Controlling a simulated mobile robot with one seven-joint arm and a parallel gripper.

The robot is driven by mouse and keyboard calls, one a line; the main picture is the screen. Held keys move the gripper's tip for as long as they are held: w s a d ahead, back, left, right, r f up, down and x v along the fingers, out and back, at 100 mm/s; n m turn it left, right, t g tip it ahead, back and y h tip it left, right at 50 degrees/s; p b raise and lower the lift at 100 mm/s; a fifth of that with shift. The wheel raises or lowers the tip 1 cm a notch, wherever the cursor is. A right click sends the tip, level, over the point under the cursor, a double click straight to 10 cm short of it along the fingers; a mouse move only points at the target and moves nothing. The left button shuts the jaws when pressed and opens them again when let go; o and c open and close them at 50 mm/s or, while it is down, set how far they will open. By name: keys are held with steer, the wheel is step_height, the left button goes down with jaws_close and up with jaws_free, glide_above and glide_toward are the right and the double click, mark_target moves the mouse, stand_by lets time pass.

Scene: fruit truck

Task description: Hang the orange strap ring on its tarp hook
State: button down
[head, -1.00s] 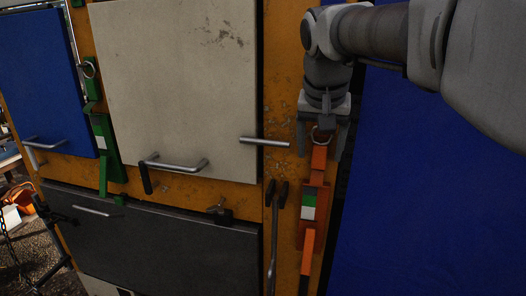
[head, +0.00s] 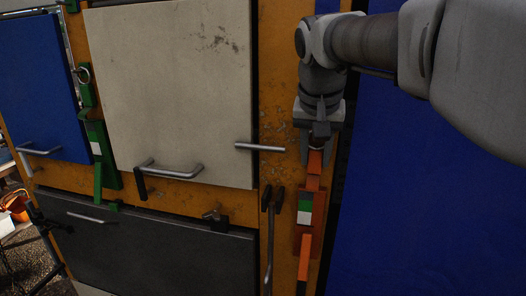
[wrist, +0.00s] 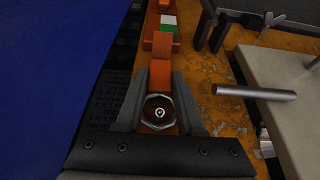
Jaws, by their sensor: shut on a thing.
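The orange strap (head: 314,172) hangs down the yellow-orange truck wall, with a buckle plate marked green and white (head: 304,207). Its metal ring (wrist: 158,97) is at the strap's upper end, between my fingers in the wrist view. My gripper (head: 318,140) is shut on the ring, pointing downward in the head view; it also shows in the wrist view (wrist: 158,116). A small bright round spot shows inside the ring; I cannot tell whether it is part of a hook. The fingers mostly hide the ring in the head view. I cannot make out the tarp hook clearly.
A grey metal bar (head: 260,147) juts out left of my gripper, near the cream panel (head: 170,90). A dark upright lever (head: 271,235) stands left of the strap. A green strap (head: 98,150) hangs farther left. Blue tarp (head: 420,200) lies to the right.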

steer(key=shift+r+p, duration=0.45)
steer(key=shift+r, duration=0.15)
steer(key=shift+s, duration=0.1)
steer(key=shift+s+a+r+b, duration=0.15)
steer(key=shift+s+a, duration=0.1)
steer(key=shift+s, duration=0.45)
steer(key=shift+s+a+r+b, duration=0.1)
steer(key=shift+s+a+b, duration=0.1)
steer(key=shift+s, duration=0.45)
steer(key=shift+s+a+r+b, duration=0.15)
steer(key=shift+s+a, duration=0.1)
steer(key=shift+s, duration=0.45)
step_height(320, 180, up, 14)
steer(key=p, duration=0.9)
steer(key=shift+r+p, duration=0.2)
steer(key=shift+p, duration=0.1)
steer(key=shift+w+d, duration=0.1)
steer(key=shift+w, duration=0.2)
stand_by(0.3)
steer(key=shift+w+d+f, duration=0.15)
steer(key=shift+w+d, duration=0.05)
steer(key=shift+w, duration=0.35)
steer(key=shift+w+d+f, duration=0.1)
steer(key=shift+w+d, duration=0.05)
steer(key=shift+w, duration=0.35)
steer(key=shift+w, duration=0.15)
